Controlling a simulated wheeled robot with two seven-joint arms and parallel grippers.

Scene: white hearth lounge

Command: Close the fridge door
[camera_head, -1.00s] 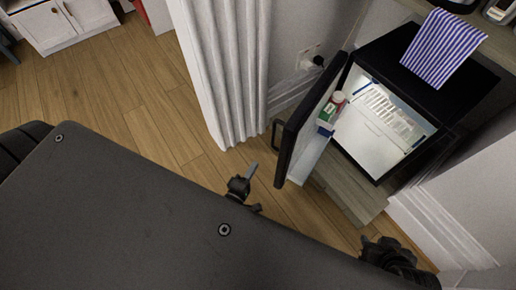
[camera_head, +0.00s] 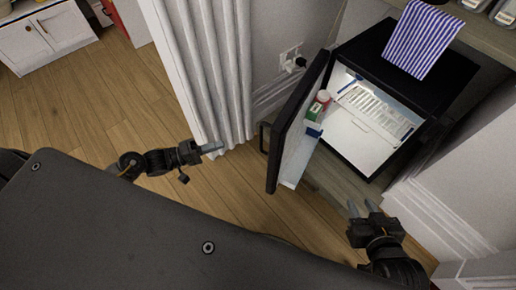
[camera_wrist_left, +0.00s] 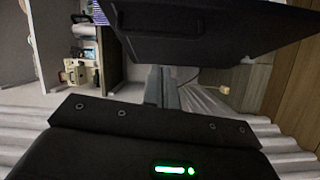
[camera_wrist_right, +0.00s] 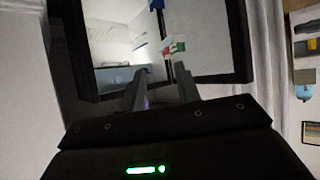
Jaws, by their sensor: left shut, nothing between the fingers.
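The black mini fridge (camera_head: 432,82) stands on a low wooden shelf at the right, its lit white inside showing. Its door (camera_head: 292,128) hangs open toward the left, with a bottle and small boxes on its inner side. The door's outer face, with a handle, appears in the left wrist view (camera_wrist_left: 215,35). My left gripper (camera_head: 212,147) is shut and empty, left of the door and apart from it. My right gripper (camera_head: 362,207) is open and empty, in front of the fridge opening. The right wrist view shows the fridge inside (camera_wrist_right: 118,40) and the door's inner side (camera_wrist_right: 212,38) beyond its fingers.
A white ribbed panel (camera_head: 198,65) stands left of the door. A striped cloth (camera_head: 420,38) hangs over the fridge top from the counter. White wall and baseboard (camera_head: 440,215) bound the right. Wooden floor (camera_head: 75,95) is clear at the left.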

